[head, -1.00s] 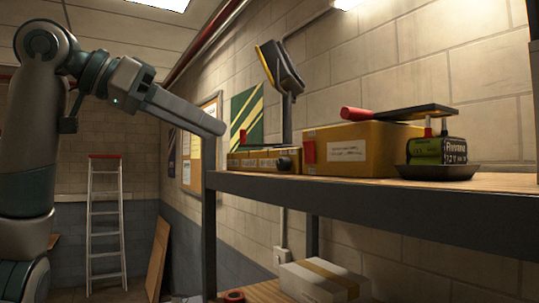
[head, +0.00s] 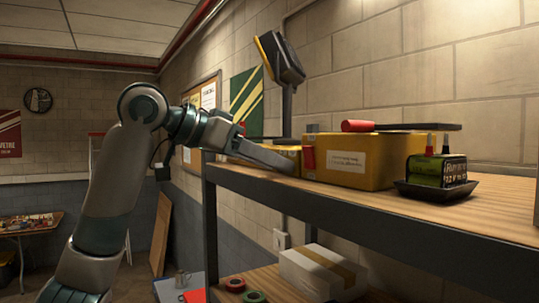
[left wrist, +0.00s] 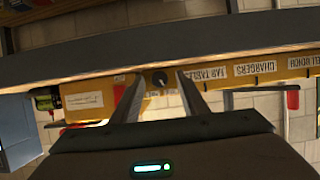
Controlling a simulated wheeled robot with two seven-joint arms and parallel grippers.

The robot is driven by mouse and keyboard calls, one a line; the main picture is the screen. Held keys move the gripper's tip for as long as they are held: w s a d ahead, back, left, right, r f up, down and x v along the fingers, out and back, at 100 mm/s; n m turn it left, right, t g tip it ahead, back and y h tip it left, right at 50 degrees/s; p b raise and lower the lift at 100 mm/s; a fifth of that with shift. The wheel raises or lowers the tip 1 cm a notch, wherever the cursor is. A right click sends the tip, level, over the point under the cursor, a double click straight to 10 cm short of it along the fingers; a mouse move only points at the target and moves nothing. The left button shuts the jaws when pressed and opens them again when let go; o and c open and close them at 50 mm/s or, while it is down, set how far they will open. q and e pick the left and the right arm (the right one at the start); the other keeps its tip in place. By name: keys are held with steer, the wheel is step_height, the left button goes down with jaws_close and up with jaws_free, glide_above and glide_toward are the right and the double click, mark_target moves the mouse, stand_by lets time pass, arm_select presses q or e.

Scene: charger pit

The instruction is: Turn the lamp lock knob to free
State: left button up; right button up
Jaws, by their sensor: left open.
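The lamp (head: 280,58) has a black and yellow head on a dark post at the back of the shelf. A small dark round knob (left wrist: 159,79) shows in the left wrist view, with a pale mark on its face. My left gripper (head: 287,164) is at the shelf's left end, pointing right. Its jaws are open; in the left wrist view the fingers stand on either side of the knob with gaps. I cannot tell whether the tips reach its depth. In the head view the gripper hides the knob. My right gripper is not in view.
The wooden shelf (head: 370,208) has a dark front edge. On it are a yellow box (head: 390,160), a red-handled tool (head: 358,126) and a green battery (head: 437,170) in a black tray (head: 420,190). A cardboard box (head: 322,272) sits on the lower shelf.

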arm_select(q)
jaws_close()
steer(key=shift+s+d+m+t+b, duration=0.1)
steer(key=shift+m+t+b, duration=0.25)
steer(key=shift+m, duration=0.15)
jaws_free()
